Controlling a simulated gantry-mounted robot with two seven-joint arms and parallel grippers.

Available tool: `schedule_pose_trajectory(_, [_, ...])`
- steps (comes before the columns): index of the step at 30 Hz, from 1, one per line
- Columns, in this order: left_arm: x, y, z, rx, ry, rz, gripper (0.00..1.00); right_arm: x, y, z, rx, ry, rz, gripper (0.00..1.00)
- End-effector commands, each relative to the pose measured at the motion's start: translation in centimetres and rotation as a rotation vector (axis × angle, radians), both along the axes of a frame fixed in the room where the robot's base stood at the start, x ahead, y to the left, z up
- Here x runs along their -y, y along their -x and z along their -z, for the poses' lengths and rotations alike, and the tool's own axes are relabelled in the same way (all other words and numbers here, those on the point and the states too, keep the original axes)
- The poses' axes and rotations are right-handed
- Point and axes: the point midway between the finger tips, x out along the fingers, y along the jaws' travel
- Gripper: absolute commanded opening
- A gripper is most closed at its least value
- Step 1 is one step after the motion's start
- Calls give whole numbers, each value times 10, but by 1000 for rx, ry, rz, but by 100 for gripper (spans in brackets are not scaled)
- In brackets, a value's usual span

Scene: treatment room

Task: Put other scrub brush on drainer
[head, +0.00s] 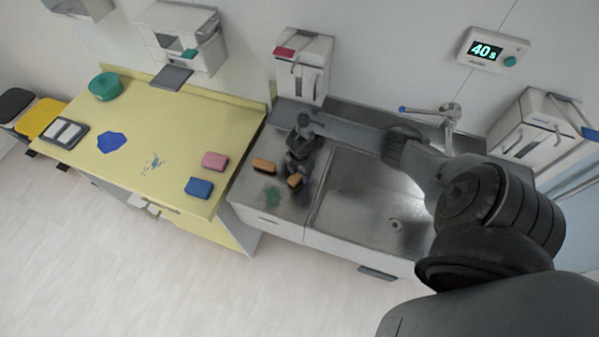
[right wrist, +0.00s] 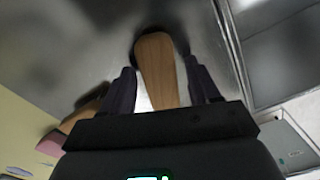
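Two wooden-backed scrub brushes are at the steel drainer (head: 290,212), left of the sink. One brush (head: 263,165) lies near the drainer's left edge; it is partly hidden in the right wrist view (right wrist: 85,112). The other brush (head: 295,180) is just below my right gripper (head: 297,166). In the right wrist view this brush (right wrist: 157,70) stands between the two fingers of my right gripper (right wrist: 162,85), with narrow gaps on both sides, so the gripper looks open around it. The brush appears to rest on the steel. My left gripper is not in view.
The sink basin (head: 375,205) lies to the right, under my right arm. A pink sponge (head: 214,160) and a blue sponge (head: 199,187) sit on the yellow counter (head: 170,120). A dispenser (head: 304,70) is behind.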

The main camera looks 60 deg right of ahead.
Motion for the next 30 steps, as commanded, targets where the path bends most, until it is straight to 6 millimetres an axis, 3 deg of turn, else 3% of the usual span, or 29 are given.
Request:
schedule_pose_trajectory(8, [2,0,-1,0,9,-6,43,0,0,-1,0,0,0,63])
schedule_pose_trajectory(14, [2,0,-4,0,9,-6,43,0,-1,-13,2,0,-2,63])
schedule_pose_trajectory(30, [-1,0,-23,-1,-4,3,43,1,-1,-106,1,2,-2,63])
